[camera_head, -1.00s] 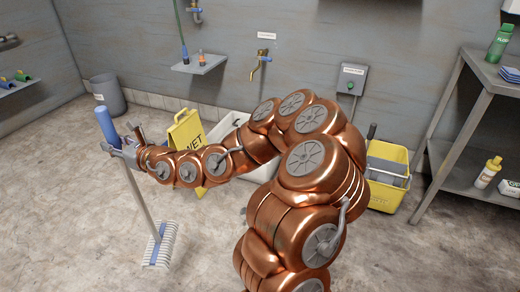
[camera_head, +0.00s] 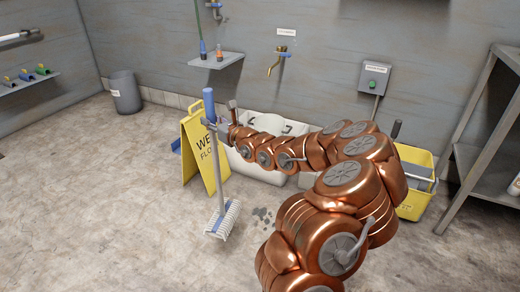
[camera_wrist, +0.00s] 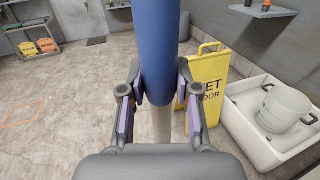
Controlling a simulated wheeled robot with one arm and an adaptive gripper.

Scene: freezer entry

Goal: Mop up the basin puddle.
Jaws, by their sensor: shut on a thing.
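My gripper (camera_wrist: 157,100) is shut on the blue grip of a mop (camera_wrist: 159,40), which fills the middle of the wrist view. In the head view the mop's handle (camera_head: 218,175) hangs nearly upright, leaning slightly. Its white, stringed head (camera_head: 223,219) is at floor level; I cannot tell whether it touches. A small dark wet patch (camera_head: 262,217) lies on the floor just right of the mop head, in front of the white basin (camera_head: 262,172). My arm hides part of the basin. The wrist view shows a pale bucket in the basin (camera_wrist: 240,128).
A yellow wet-floor sign (camera_head: 201,150) stands just behind the mop, left of the basin. A yellow mop bucket (camera_head: 415,205) stands right of my arm, near a metal shelf (camera_head: 462,165). A grey bin (camera_head: 125,92) is at the back left. The left floor is clear.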

